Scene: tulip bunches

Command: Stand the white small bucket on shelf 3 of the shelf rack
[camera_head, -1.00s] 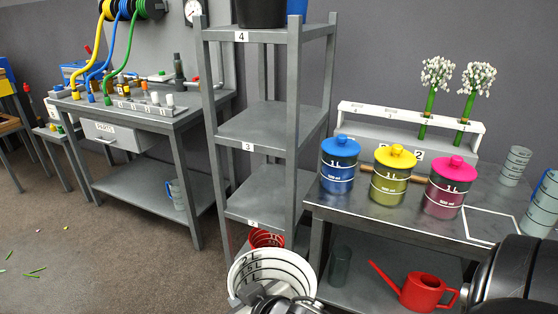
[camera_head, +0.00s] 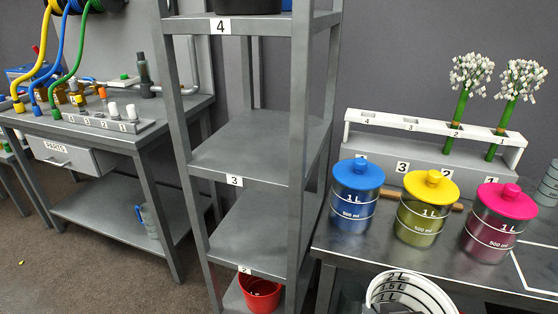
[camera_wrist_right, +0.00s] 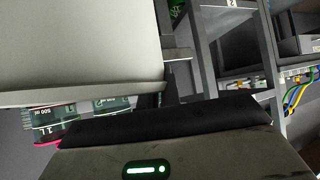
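The white small bucket (camera_head: 392,283), with black volume marks inside, shows at the bottom edge of the head view, in front of the table. In the right wrist view its pale wall (camera_wrist_right: 75,45) fills the upper left. My right gripper (camera_head: 398,309) is mostly cut off by the head view's bottom edge; in the right wrist view a dark finger (camera_wrist_right: 170,82) lies against the bucket's rim, and the gripper appears shut on it. Shelf 3 (camera_head: 265,150) of the grey shelf rack (camera_head: 300,130) is bare, left of the bucket. My left gripper is not in view.
Shelf 4 (camera_head: 185,25) above holds a dark container. A red bucket (camera_head: 260,295) stands low in the rack. Blue (camera_head: 355,200), yellow (camera_head: 420,220) and pink (camera_head: 497,230) lidded jars stand on the right table. Rack posts (camera_head: 302,110) border the shelves.

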